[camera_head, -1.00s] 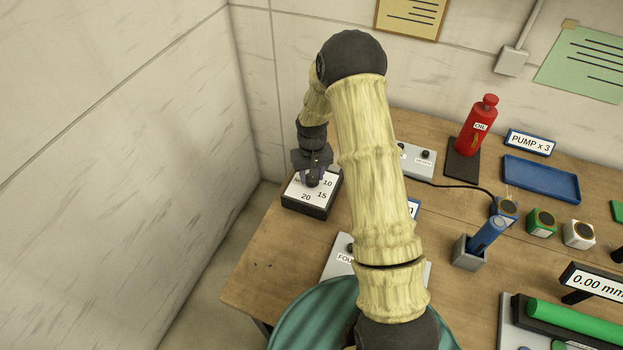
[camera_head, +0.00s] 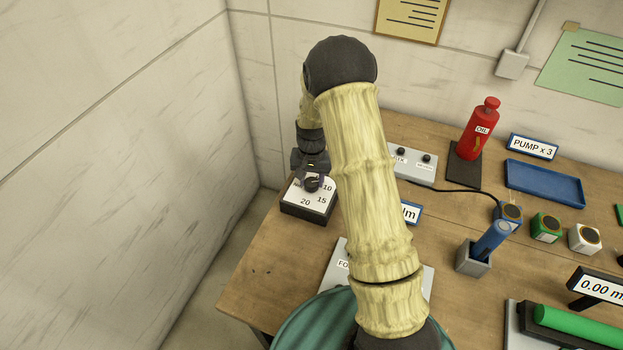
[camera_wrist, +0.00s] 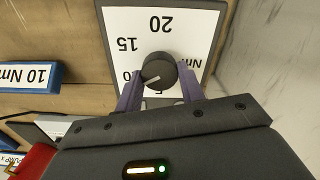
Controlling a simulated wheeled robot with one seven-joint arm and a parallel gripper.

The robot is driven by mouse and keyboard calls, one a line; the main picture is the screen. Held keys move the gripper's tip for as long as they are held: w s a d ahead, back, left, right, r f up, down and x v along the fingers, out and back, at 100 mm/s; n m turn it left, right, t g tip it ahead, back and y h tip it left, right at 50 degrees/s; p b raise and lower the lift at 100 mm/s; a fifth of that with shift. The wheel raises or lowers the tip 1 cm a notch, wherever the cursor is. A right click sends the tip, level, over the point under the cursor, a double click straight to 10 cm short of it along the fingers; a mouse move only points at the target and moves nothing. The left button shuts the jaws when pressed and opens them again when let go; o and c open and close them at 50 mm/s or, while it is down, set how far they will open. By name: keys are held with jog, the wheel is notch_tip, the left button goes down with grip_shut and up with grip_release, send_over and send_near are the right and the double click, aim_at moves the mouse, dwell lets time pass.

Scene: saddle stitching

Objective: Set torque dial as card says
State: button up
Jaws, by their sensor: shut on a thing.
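The torque dial is a black knob (camera_wrist: 160,72) on a white-faced box (camera_wrist: 185,45) marked 5, 10, 15 and 20. The box (camera_head: 305,212) stands at the bench's left end in the head view. My gripper (camera_wrist: 160,86) is shut on the knob, with a purple finger on each side. It also shows over the dial in the head view (camera_head: 311,184). The knob's pale pointer line lies between the 5 and the 10. The blue-framed card (camera_wrist: 30,75) reads 10 Nm in the wrist view; in the head view my arm partly hides this card (camera_head: 411,213).
A grey switch box (camera_head: 412,166), a red oil bottle (camera_head: 478,135), a blue tray (camera_head: 541,180) and a PUMP x 3 sign (camera_head: 533,146) stand behind on the bench. A blue cylinder (camera_head: 491,240) sits in a grey holder. A wall stands close left.

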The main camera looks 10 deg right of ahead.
aim_at(312, 181)
jog(key=o, duration=1)
jog(key=shift+c, duration=0.2)
jog(key=shift+r, duration=0.15)
notch_tip(312, 181, up, 17)
jog(key=b, duration=0.3)
jog(key=shift+b, duration=0.35)
jog(key=s+f+n+t, duration=0.1)
jog(key=s+f+n, duration=0.1)
jog(key=s, duration=0.8)
jog(key=s+f+n+t, duration=0.1)
jog(key=s+n, duration=0.1)
jog(key=s, duration=0.9)
jog(key=shift+a+f+t, duration=0.15)
jog(key=shift+f+t, duration=0.15)
jog(key=shift+f, duration=0.1)
